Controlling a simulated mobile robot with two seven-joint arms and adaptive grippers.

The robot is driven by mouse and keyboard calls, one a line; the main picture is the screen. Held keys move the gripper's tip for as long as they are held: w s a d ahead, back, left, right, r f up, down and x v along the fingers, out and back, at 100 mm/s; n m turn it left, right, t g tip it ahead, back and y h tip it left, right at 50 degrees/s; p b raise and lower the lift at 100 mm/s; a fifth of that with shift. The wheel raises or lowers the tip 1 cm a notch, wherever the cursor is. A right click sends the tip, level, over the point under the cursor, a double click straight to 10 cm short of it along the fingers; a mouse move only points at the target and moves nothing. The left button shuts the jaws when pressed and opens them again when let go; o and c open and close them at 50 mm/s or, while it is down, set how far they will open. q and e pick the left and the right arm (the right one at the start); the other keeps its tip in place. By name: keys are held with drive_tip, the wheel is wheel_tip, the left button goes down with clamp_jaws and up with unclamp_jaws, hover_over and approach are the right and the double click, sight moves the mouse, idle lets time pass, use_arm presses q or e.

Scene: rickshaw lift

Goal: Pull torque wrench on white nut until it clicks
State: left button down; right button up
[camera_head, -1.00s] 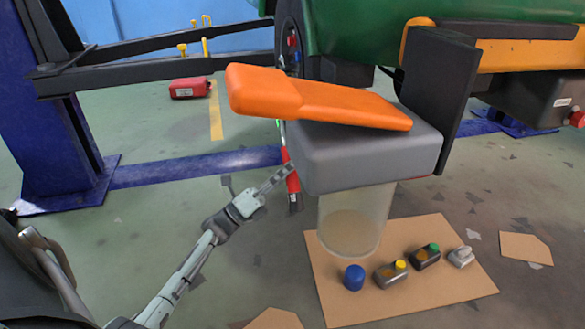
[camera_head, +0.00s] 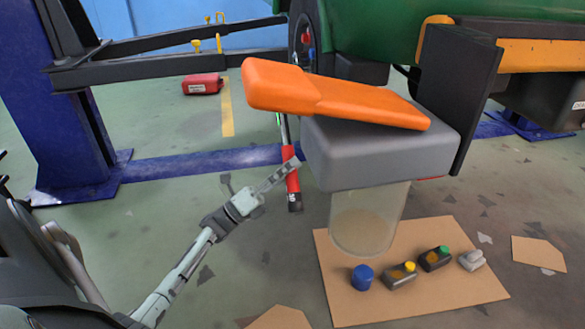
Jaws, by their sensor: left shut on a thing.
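The torque wrench (camera_head: 292,180) hangs down, nearly upright, beside the vehicle's wheel (camera_head: 301,38), with its red handle and black end visible. My left gripper (camera_head: 290,167) reaches in from the lower left and is shut on the red handle. The wrench's upper part is mostly hidden behind the orange and grey seat, so its head cannot be made out. A red nut and a blue nut (camera_head: 311,54) show small on the wheel. I cannot make out the white nut. My right gripper is not in view.
A cardboard sheet (camera_head: 440,290) holds a blue cap and small bottles. A blue lift post (camera_head: 65,140) stands left. Floor around my left arm is mostly clear.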

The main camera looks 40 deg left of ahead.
use_arm(q)
drive_tip(key=s+a, duration=0.4)
drive_tip(key=s, duration=0.1)
drive_tip(key=shift+s+a+r, duration=0.15)
drive_tip(key=shift+s+a, duration=0.15)
drive_tip(key=shift+a, duration=0.1)
idle(0.4)
idle(0.5)
